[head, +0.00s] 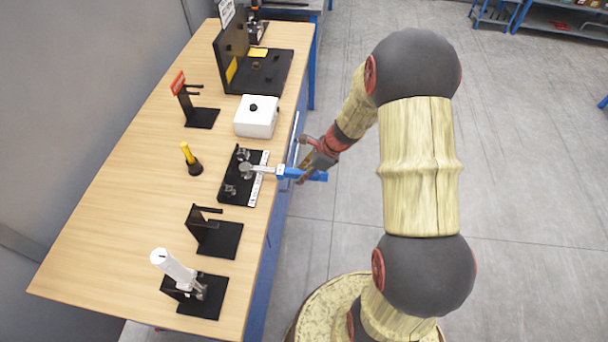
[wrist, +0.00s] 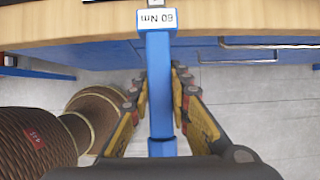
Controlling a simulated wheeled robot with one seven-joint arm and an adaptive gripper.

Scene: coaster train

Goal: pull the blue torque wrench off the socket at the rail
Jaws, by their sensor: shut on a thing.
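The blue torque wrench (head: 290,172) lies level, its head over the black rail plate (head: 232,193) and its handle sticking out past the table's front edge. The wrench head meets a round metal socket (head: 246,168) at the rail; whether it is fully seated cannot be told. My gripper (head: 308,172) is shut on the wrench handle, off the table's edge. In the wrist view, the blue handle (wrist: 160,90) runs between my two fingers, with a white "60 Nm" label at its far end. The socket is out of the wrist view.
On the wooden table (head: 140,200) stand a white box (head: 257,116), a yellow-and-black tool (head: 190,158), a black stand (head: 215,238) and a white-handled tool in a holder (head: 175,268). A black fixture (head: 258,75) is at the back.

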